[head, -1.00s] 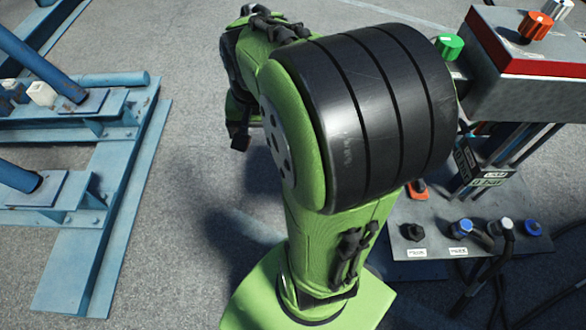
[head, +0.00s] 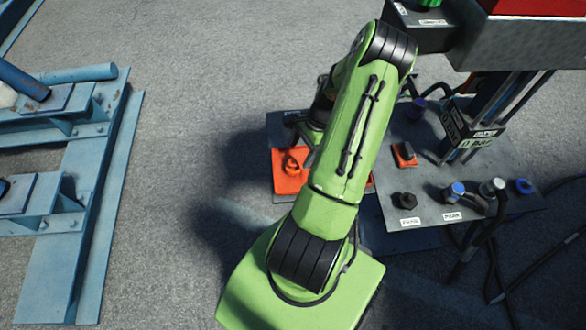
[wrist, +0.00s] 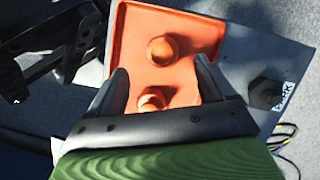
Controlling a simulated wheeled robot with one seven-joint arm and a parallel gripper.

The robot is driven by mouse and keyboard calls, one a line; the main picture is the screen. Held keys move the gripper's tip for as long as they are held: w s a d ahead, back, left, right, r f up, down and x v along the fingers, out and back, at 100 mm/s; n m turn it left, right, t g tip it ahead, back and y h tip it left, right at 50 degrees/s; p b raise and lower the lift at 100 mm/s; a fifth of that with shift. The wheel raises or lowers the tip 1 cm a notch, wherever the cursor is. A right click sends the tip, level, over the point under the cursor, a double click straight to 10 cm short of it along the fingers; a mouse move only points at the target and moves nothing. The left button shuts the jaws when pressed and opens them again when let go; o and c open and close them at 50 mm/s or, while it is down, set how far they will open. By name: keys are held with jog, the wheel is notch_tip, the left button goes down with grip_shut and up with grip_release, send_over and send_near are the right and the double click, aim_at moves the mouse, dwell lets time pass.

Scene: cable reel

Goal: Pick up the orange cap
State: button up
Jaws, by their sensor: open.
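An orange cap (head: 291,163) stands on the orange tray (head: 283,186), left of my arm in the head view. The wrist view shows two orange round pieces on the tray (wrist: 207,30): a larger one (wrist: 163,50) and one nearer my gripper (wrist: 152,98). I cannot tell which of these is the cap seen from the head. My gripper (wrist: 162,66) is open, its fingers on either side over the tray, with nothing held between them. In the head view my arm hides most of the gripper and part of the tray.
Right of the tray is a grey panel (head: 430,205) with black and blue connectors and an orange-based switch (head: 404,154). A post and a red-trimmed box (head: 520,35) rise behind it. Cables lie at right. Blue steel frames (head: 80,200) stand at left, with clear floor between.

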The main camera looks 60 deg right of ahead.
aim_at(295, 160)
jog(key=b+x, duration=0.2)
jog(key=x, duration=0.5)
jog(key=shift+w+d+f, duration=0.1)
jog(key=shift+d+f, duration=0.05)
jog(key=shift+f, duration=0.1)
jog(key=shift+r, duration=0.15)
jog(key=c, duration=1.3)
